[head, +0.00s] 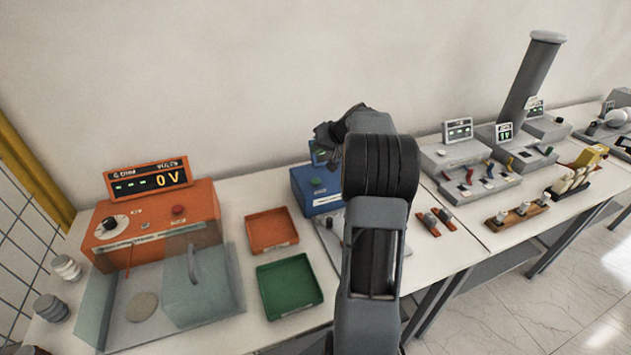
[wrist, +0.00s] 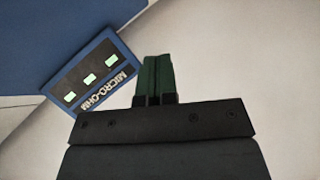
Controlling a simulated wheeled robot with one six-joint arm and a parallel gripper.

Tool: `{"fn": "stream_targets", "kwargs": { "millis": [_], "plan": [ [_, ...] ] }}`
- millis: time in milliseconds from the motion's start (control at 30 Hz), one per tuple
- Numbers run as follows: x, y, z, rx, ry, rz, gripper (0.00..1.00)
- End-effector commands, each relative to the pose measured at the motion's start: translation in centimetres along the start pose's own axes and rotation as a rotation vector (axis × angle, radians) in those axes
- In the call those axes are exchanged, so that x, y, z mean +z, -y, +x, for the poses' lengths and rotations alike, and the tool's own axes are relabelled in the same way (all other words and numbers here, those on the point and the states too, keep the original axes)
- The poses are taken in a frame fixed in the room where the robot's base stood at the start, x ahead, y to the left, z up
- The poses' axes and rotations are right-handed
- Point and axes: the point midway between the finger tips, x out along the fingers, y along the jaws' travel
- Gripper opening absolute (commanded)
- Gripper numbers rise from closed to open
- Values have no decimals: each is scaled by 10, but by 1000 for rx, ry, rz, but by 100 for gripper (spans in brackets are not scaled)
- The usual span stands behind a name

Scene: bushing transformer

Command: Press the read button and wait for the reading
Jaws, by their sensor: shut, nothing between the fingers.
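The blue micro-ohm meter (head: 313,199) stands against the wall, partly hidden behind my arm in the head view. A green button (head: 316,182) shows on its top; I cannot read a label on it. In the wrist view, the meter's display (wrist: 91,79) reads MICRO-OHM and shows three green dashes, no digits. My gripper (wrist: 156,62) is shut and empty, its dark green fingers pressed together, beside the display in the picture. The button is not seen in the wrist view, and I cannot tell whether my fingers touch anything.
An orange tester (head: 160,225) reading 0 V stands left, with a red button and a clear guarded bay. A red tray (head: 272,231) and green tray (head: 289,286) lie between it and the meter. Grey instruments (head: 470,172) and a bushing rack (head: 516,215) stand right.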

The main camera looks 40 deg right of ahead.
Motion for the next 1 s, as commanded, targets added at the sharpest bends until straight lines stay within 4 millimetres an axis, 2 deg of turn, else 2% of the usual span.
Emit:
{"fn": "stream_targets", "kwargs": {
  "millis": [367,800,1000],
  "plan": [
    [13,-12,18,-1,2,0,0],
    [41,-40,57,-1,1,-1,0],
    [45,-44,62,-1,1,-1,0]
  ]
}}
